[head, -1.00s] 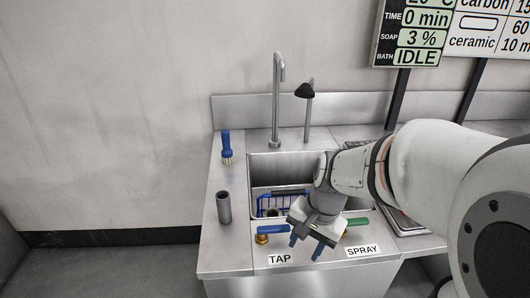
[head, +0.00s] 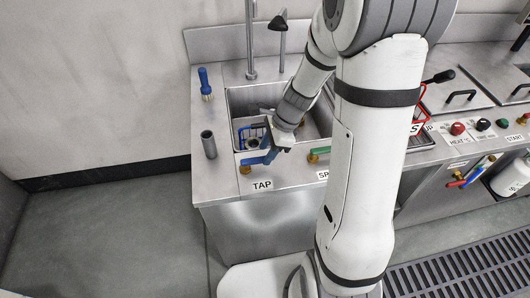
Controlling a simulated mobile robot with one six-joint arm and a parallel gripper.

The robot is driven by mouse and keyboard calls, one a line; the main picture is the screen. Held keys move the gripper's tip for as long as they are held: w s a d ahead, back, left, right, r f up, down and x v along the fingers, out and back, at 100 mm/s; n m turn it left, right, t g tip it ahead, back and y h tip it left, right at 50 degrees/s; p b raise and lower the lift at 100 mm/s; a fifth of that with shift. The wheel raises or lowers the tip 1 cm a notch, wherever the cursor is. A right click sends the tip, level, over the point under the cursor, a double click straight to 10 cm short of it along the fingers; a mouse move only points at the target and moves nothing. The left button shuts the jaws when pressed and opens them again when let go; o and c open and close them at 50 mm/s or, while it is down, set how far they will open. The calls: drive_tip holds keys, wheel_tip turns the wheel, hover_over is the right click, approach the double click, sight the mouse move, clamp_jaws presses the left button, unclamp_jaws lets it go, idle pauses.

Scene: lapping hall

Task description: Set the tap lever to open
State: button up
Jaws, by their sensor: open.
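The tap lever (head: 250,161) is a blue handle on a brass valve (head: 245,170) at the front edge of the sink counter, behind the TAP label (head: 262,184). It points to the right, across the counter front. My gripper (head: 268,152) is open over the front rim of the basin, with its blue fingers at the right end of the lever. The fingers and the lever overlap in this view, so I cannot tell whether they touch. Part of the lever is hidden by the gripper.
The green spray lever (head: 321,150) is just right of my gripper. A grey cylinder (head: 209,144) and a blue brush (head: 205,84) stand on the counter's left side. A blue rack (head: 243,133) sits in the basin. The tall faucet (head: 250,40) stands behind.

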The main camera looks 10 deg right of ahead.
drive_tip(key=shift+x, duration=0.9)
drive_tip(key=shift+c, duration=0.4)
clamp_jaws()
